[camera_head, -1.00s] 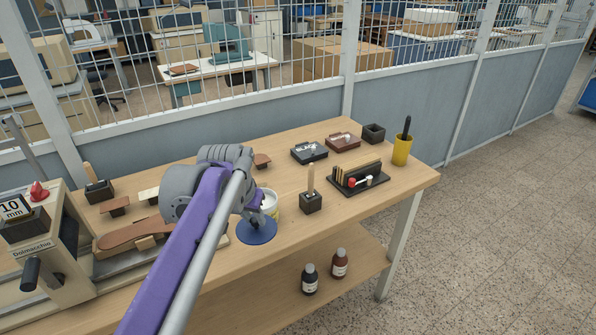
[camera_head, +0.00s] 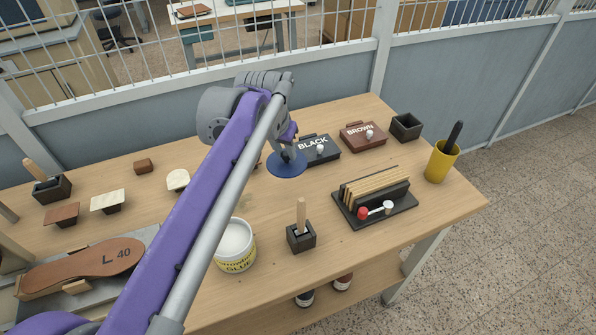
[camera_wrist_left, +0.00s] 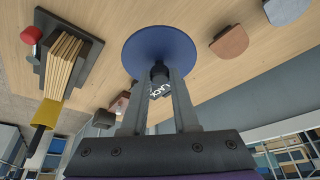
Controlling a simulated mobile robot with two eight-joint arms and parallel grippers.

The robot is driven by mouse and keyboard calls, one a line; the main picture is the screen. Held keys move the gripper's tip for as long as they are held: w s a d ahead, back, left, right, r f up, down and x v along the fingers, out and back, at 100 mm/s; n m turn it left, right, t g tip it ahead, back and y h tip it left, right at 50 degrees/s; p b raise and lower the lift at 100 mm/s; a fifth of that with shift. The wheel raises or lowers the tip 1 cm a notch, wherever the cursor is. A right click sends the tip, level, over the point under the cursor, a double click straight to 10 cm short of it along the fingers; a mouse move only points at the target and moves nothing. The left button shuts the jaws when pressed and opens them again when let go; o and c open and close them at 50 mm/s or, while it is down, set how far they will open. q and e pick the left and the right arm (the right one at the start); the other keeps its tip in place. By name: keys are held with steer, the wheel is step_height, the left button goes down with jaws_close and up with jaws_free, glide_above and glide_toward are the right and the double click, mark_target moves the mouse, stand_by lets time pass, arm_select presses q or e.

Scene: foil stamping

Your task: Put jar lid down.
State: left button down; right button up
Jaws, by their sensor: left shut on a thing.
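The jar lid (camera_head: 286,165) is a flat blue disc. My left gripper (camera_head: 288,150) is shut on it from above. In the left wrist view the lid (camera_wrist_left: 160,48) spans past both fingertips (camera_wrist_left: 160,76), and the fingers grip a dark knob at its middle. The lid shows in front of the box marked BLACK (camera_head: 318,152); its exact height over the table is hard to tell. The open glue jar (camera_head: 236,250), white with a yellow label, stands nearer the front edge, left of the lid, partly behind my arm. My right gripper is out of view.
The wooden table (camera_head: 245,290) has bare room right of the jar. A brush in a dark block (camera_head: 300,237), a rack of wooden strips (camera_head: 374,200), a BROWN box (camera_head: 362,137), a dark open box (camera_head: 406,127) and a yellow cup (camera_head: 440,165) stand around it.

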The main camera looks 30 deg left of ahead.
mark_target(284, 166)
arm_select(q)
steer(key=shift+w+f, duration=0.2)
steer(key=shift+f, duration=0.05)
steer(key=f, duration=0.5)
steer(key=shift+s+b, duration=0.3)
steer(key=shift+w+f, duration=0.1)
steer(key=shift+f, duration=2.05)
steer(key=c, duration=0.7)
jaws_free()
steer(key=shift+f, duration=0.1)
steer(key=p+v, duration=0.1)
steer(key=v, duration=1.1)
